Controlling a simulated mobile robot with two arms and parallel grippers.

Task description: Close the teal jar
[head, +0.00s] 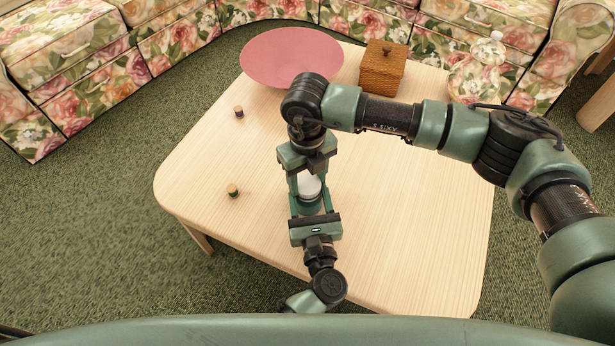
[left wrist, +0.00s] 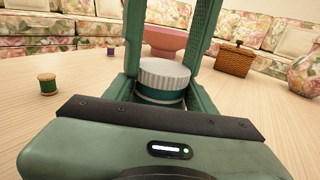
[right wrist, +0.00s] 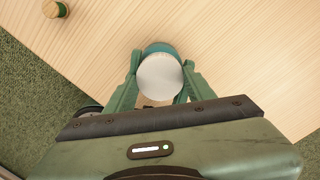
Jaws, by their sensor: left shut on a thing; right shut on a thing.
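The teal jar (head: 310,208) stands upright on the table, mostly hidden by my grippers; its teal side shows in the left wrist view (left wrist: 160,99). A white ribbed lid (left wrist: 164,75) is on top of the jar, level; I cannot tell whether it is fully fastened. The lid's round top shows in the right wrist view (right wrist: 160,77). My left gripper (head: 311,200) comes from the near side, its fingers on either side of the jar body. My right gripper (head: 309,186) points down from above, its fingers on either side of the lid.
A pink bowl (head: 291,58), a wicker box (head: 383,70) and a floral jar (head: 478,72) stand at the table's far side. A purple spool (head: 238,112) and a green spool (head: 233,190) stand to the left. The right part of the table (head: 420,210) is clear.

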